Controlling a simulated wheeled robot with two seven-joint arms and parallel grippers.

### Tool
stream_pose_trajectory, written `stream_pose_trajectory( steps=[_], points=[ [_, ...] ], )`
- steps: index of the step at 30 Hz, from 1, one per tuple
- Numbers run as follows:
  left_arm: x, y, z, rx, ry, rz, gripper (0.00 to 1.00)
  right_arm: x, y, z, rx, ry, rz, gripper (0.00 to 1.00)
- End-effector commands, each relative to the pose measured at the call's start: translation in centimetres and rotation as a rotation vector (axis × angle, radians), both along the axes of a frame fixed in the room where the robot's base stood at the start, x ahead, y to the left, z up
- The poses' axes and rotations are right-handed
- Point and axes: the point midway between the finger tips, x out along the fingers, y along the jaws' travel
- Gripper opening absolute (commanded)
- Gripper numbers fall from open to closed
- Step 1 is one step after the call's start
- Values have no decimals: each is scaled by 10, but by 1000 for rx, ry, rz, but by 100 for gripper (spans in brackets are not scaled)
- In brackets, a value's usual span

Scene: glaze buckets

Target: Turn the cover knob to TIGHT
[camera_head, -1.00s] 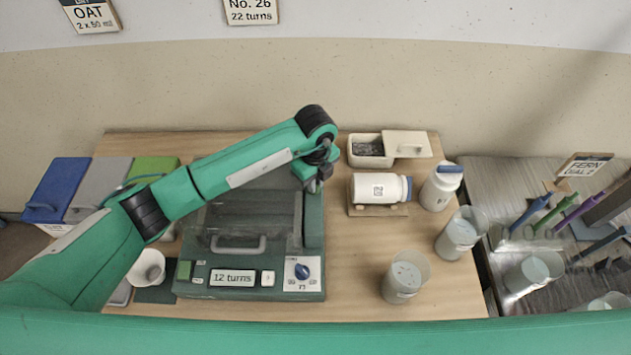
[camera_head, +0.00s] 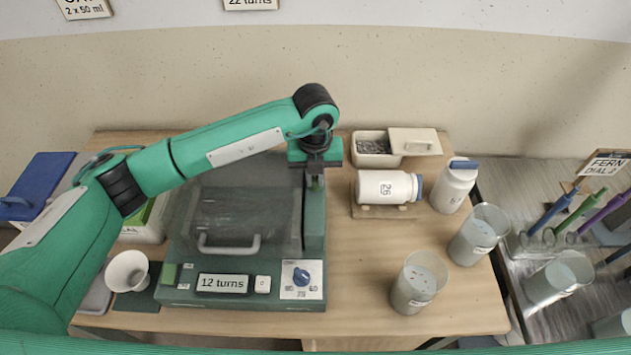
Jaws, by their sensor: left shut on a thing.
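The dark green machine (camera_head: 180,297) stands on the table with its clear cover (camera_head: 235,215) down and a grey handle (camera_head: 229,246) at the cover's front. My left gripper (camera_head: 314,183) points down at the back of the machine's right-hand column (camera_head: 314,225). It is shut on what looks like the cover knob, which the fingers and wrist mostly hide, so I cannot read its setting. A separate blue dial (camera_head: 301,277) sits on the white front panel, beside the "12 turns" display (camera_head: 223,283). My right gripper is out of view.

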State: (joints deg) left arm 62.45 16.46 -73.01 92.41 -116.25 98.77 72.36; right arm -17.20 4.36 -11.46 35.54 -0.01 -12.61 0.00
Motion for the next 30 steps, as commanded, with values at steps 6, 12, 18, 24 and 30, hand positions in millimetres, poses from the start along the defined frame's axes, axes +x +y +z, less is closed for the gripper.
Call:
stream_pose_trajectory(
  steps=[6, 12, 18, 24, 30],
  points=[
    [1, 0, 1, -1, -3, -45, 0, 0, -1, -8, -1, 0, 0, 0],
    [1, 0, 2, -1, -3, -53, 0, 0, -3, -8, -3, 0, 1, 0],
    [1, 0, 2, -1, -3, -52, 0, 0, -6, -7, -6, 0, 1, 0],
    [1, 0, 1, 0, -2, -51, 22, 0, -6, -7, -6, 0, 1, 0],
    [0, 1, 1, 0, -1, -51, 22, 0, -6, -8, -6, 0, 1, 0]
  ],
)
